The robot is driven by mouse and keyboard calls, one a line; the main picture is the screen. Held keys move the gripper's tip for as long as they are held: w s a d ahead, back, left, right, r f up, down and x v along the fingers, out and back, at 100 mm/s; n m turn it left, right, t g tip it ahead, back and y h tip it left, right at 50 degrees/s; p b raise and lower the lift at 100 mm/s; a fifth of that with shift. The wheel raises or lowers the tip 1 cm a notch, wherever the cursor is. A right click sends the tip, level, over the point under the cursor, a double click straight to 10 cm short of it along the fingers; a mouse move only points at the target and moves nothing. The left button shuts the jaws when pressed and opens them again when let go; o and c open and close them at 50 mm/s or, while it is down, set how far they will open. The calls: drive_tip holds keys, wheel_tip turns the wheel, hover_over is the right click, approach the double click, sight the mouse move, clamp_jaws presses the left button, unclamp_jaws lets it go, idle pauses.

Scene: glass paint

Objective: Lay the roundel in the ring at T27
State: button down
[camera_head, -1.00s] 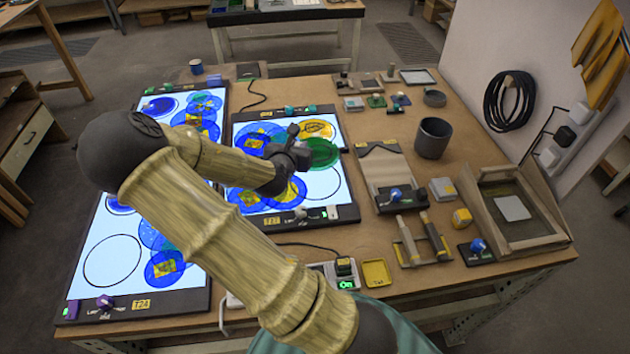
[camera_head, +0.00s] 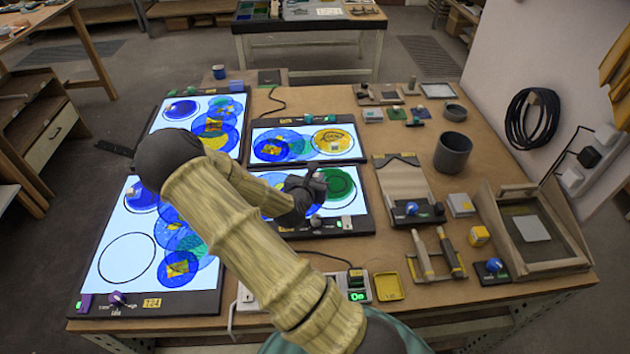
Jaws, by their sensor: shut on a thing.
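The green roundel (camera_head: 338,184) shows at the right end of the lower light panel in the middle of the bench. My gripper (camera_head: 312,186) is at its left edge, shut on it. The roundel overlaps the place of the dark ring outline on that panel (camera_head: 348,229) and covers most of it. I cannot tell whether the roundel touches the glass or hangs just above it.
An upper panel behind holds blue roundels (camera_head: 271,147) and a yellow one (camera_head: 333,140). The left panel carries label T24 (camera_head: 152,302) and an empty ring (camera_head: 126,259). A grey cup (camera_head: 453,152), a tool rack (camera_head: 436,262) and a wooden frame (camera_head: 533,230) stand to the right.

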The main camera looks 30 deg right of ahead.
drive_tip(key=shift+f, duration=0.7)
drive_tip(key=c, duration=1.3)
unclamp_jaws()
drive_tip(key=shift+f, duration=0.15)
